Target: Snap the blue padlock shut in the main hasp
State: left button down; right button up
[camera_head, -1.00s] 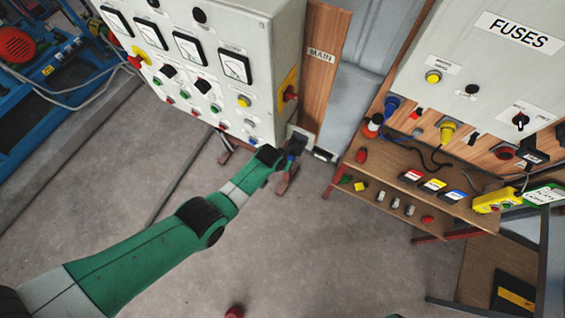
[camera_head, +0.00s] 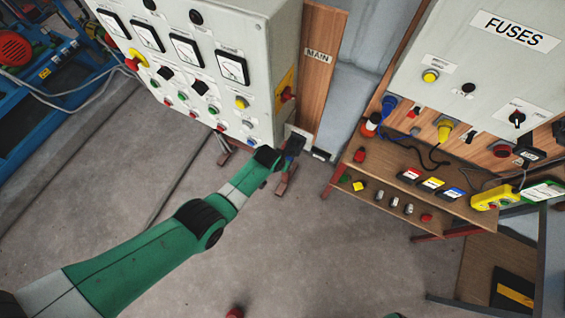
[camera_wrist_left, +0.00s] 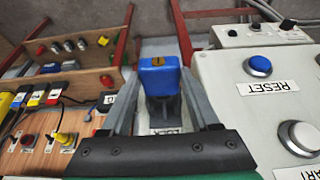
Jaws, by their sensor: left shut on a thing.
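The blue padlock (camera_wrist_left: 158,76) is between the two fingers of my left gripper (camera_wrist_left: 160,82) in the left wrist view, its keyhole face toward the camera. The gripper is shut on it. In the head view my left gripper (camera_head: 290,147) is at the lower right corner of the grey panel cabinet, below the board marked MAIN (camera_head: 318,56). A small pale box (camera_head: 299,132) sits just behind it. The padlock's shackle and the main hasp are hidden or too small to make out, so I cannot tell whether they meet. My right gripper is not in view.
The grey cabinet (camera_head: 205,65) with gauges and buttons stands close beside my left gripper. To the right are the FUSES panel (camera_head: 480,70) and a wooden shelf (camera_head: 385,165) with plugs, colored blocks and a yellow pendant (camera_head: 492,198). The floor (camera_head: 300,240) in front is open.

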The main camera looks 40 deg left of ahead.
aim_at(290, 153)
pick_arm(q)
jog(key=shift+w+a+b, duration=0.15)
jog(key=shift+w+b, duration=0.6)
jog(key=shift+w+a+b, duration=0.1)
jog(key=shift+w+b, duration=0.6)
jog(key=shift+w, duration=0.05)
dwell(0.3)
jog(key=shift+w+a+b, duration=0.15)
jog(key=shift+w+b, duration=1)
jog(key=shift+b, duration=0.35)
jog(key=shift+c, duration=0.2)
grip_release()
